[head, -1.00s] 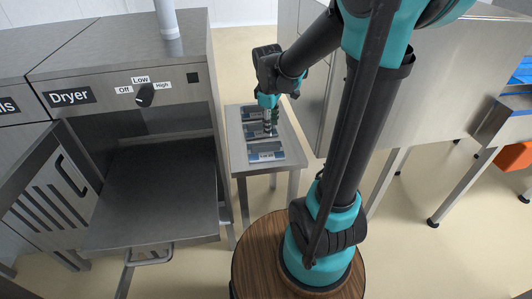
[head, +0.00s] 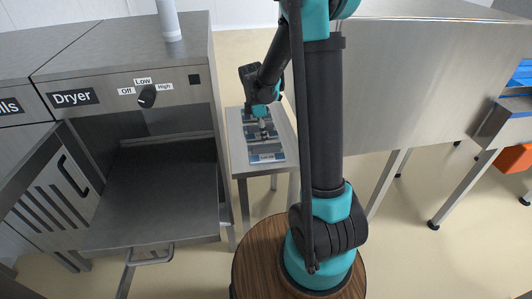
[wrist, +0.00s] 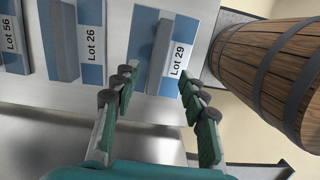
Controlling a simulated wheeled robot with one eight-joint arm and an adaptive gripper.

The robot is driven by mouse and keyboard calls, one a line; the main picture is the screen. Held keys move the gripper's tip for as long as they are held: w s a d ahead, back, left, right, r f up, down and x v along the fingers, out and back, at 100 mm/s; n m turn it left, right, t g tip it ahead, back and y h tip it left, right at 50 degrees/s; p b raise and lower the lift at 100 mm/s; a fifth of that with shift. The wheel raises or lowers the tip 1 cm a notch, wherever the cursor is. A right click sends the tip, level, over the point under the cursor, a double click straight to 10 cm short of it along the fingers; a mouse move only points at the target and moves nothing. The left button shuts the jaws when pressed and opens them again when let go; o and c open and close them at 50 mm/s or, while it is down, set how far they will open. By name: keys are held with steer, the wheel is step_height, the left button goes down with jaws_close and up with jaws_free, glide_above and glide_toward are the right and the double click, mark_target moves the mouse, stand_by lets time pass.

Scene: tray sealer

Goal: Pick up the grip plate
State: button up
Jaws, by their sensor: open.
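Three blue plates, each with a raised grey grip bar, lie in a row on a small metal table; I cannot tell which one is meant. The nearest plate, Lot 29 (wrist: 141,42), also shows in the head view (head: 267,158). The Lot 26 plate (wrist: 91,40) is beside it, and a third plate, Lot 56 (wrist: 20,36), is cut off at the left. My gripper (wrist: 156,75) is open and empty, its fingertips appearing on either side of the Lot 29 plate's bar. Its height above the plate is unclear. In the head view it hangs over the table (head: 264,137).
The table (head: 236,150) stands close beside the dryer (head: 130,90), whose door (head: 45,195) hangs open. A large metal cabinet (head: 415,85) stands to the right.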

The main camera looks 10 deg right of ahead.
mark_target(266, 146)
steer(key=shift+w+d+f, duration=0.1)
steer(key=shift+d+f, duration=0.1)
steer(key=shift+f, duration=1.05)
steer(key=shift+s+d+f, duration=0.1)
steer(key=shift+d+f, duration=0.05)
steer(key=shift+f, duration=1.05)
steer(key=shift+w+d+f, duration=0.1)
steer(key=shift+d+f, duration=0.1)
steer(key=shift+f, duration=1.05)
steer(key=shift+c, duration=0.2)
jaws_close()
